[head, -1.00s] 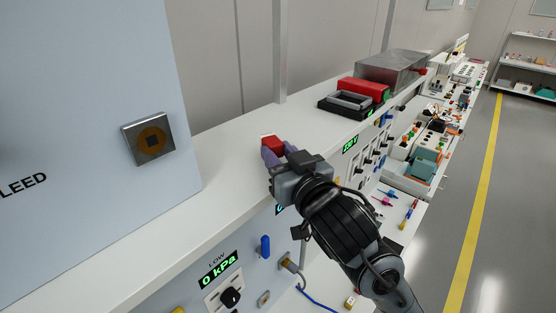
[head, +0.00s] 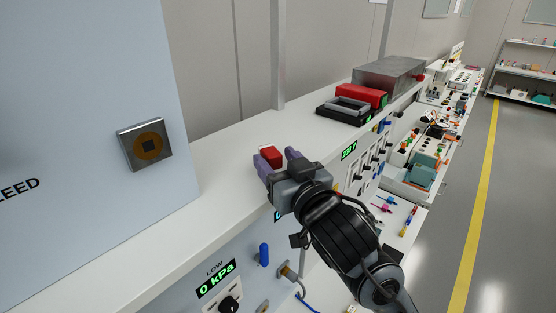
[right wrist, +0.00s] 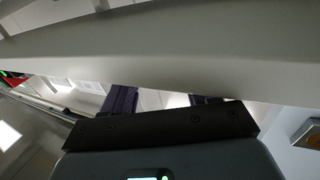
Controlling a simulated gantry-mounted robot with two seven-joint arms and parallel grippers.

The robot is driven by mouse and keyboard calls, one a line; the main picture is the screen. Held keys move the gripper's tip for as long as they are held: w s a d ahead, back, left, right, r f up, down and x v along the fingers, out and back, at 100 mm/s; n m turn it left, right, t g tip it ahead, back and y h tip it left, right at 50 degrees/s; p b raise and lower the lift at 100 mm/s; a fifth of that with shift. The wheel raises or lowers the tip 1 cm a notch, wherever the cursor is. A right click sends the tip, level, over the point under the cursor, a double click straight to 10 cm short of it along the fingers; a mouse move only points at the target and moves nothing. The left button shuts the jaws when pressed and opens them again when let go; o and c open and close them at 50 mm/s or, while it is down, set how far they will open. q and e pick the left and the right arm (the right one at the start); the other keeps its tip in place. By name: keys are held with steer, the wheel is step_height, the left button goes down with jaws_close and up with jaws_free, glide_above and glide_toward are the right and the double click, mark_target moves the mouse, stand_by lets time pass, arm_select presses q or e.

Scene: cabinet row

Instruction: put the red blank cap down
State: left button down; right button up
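The red blank cap (head: 272,156) is a small red block with a pale face. In the head view it is at the white cabinet top, between the purple fingers of my right gripper (head: 279,157). The fingers stand apart, with a gap on the right finger's side of the cap. The cap appears to rest on the cabinet top; its underside is hidden. In the right wrist view the purple fingers (right wrist: 150,100) are also spread, their tips are hidden behind a pale edge, and the cap cannot be made out. My left gripper is not in view.
The white cabinet top (head: 225,185) is clear around the cap. Farther back are a black tray (head: 345,108), a red block (head: 362,95) and a grey metal box (head: 390,75). A tall blue-grey panel (head: 80,120) stands at the left. A blue handle (head: 264,254) projects from the front.

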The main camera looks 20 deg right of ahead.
steer(key=shift+w+f, duration=0.2)
steer(key=shift+f, duration=0.5)
steer(key=shift+s+r+p, duration=0.1)
steer(key=shift+r+p, duration=0.5)
steer(key=shift+p, duration=0.1)
steer(key=s+d+b, duration=0.1)
steer(key=s+b, duration=0.7)
steer(key=s, duration=0.4)
step_height(320, 180, down, 32)
steer(key=s+d+r+g+h, duration=0.1)
steer(key=s+d+g, duration=0.15)
steer(key=g, duration=0.55)
steer(key=s+d+f+g, duration=0.1)
steer(key=s+f+g, duration=0.2)
steer(key=s+f, duration=0.5)
steer(key=s+d+f+n+g, duration=0.1)
steer(key=s+f+g, duration=0.2)
steer(key=s+f, duration=0.5)
step_height(320, 180, down, 5)
steer(key=shift+s+f+g+h, duration=0.1)
steer(key=shift+s+g+h, duration=0.2)
steer(key=shift+s+h, duration=0.1)
